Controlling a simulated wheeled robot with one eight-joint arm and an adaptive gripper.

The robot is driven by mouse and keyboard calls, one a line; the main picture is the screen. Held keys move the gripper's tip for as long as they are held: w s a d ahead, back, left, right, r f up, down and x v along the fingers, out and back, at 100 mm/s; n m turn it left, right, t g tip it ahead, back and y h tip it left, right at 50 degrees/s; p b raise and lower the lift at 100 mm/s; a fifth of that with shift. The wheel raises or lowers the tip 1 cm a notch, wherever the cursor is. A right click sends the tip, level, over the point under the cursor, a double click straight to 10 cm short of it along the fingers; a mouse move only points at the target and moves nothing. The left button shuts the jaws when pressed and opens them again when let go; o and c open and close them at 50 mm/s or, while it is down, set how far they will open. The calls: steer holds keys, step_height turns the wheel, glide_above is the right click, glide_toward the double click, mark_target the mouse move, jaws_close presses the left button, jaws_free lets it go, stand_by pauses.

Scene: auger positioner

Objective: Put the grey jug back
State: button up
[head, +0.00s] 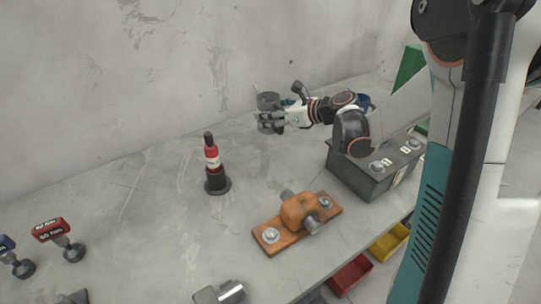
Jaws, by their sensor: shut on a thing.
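The grey jug (267,100) is up in front of the back wall, held above the far part of the bench. My gripper (268,119) reaches in from the right and is shut on the jug. The fingers cover part of the jug's lower body. Its top shows above the fingers and looks roughly upright. Small dark shapes show just right of the jug, and I cannot tell whether they belong to it.
A black and red cone-like post (212,166) stands on the grey bench (130,235). An orange block on a wooden board (299,215) lies nearer, beside a dark battery-like box (366,178). Red-labelled (51,229) and blue-labelled stamps stand at left. The left-middle bench is clear.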

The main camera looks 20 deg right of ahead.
step_height(320, 180, down, 15)
steer(key=b, duration=0.4)
steer(key=shift+r+b, duration=0.15)
steer(key=shift+b, duration=0.25)
steer(key=shift+r, duration=0.1)
steer(key=o, duration=1.4)
steer(key=shift+s+d+r, duration=0.15)
steer(key=shift+s+d, duration=0.05)
steer(key=p+v, duration=0.3)
steer(key=v, duration=0.8)
steer(key=shift+s+r, duration=0.1)
steer(key=shift+s, duration=0.1)
